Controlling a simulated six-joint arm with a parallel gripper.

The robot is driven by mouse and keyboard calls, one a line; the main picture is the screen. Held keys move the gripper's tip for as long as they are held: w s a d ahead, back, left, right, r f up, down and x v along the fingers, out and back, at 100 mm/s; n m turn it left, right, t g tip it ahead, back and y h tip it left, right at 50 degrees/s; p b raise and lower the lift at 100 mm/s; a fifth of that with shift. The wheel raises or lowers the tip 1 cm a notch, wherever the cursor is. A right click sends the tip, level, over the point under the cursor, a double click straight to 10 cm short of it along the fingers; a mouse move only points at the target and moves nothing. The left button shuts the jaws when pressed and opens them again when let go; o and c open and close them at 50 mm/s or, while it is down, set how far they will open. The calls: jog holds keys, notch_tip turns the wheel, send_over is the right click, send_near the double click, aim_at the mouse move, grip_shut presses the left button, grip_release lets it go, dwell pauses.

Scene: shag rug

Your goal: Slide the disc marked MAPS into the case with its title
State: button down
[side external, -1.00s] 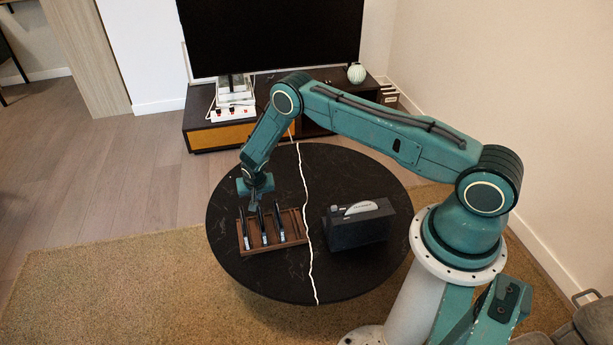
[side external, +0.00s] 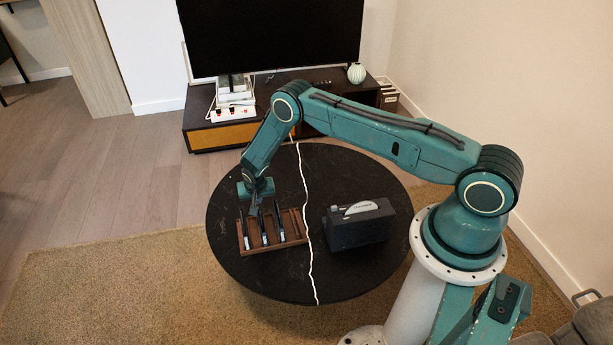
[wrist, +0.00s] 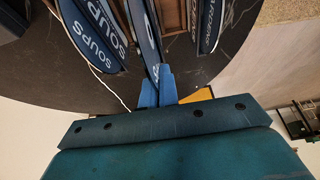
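A brown wooden rack (side external: 289,218) holds three upright dark cases: left (side external: 244,229), middle (side external: 264,230) and right (side external: 281,227). My gripper (wrist: 158,85) is low over the rack's back side, by the middle case (wrist: 145,28). Its two blue fingers are close together at that case's near end; a thin thing between them cannot be made out. The case on the left of the wrist view (wrist: 88,38) reads SOUPS. No MAPS marking is readable.
The black box (side external: 345,233) stands right of the rack on the round black table (side external: 290,281). A white line (side external: 309,250) runs across the table between them. A TV cabinet stands behind. The table's front is clear.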

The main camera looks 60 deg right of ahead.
jog(key=shift+f, duration=1.15)
jog(key=c, duration=1.6)
grip_release()
jog(key=shift+r, duration=0.1)
jog(key=shift+v, duration=6.85)
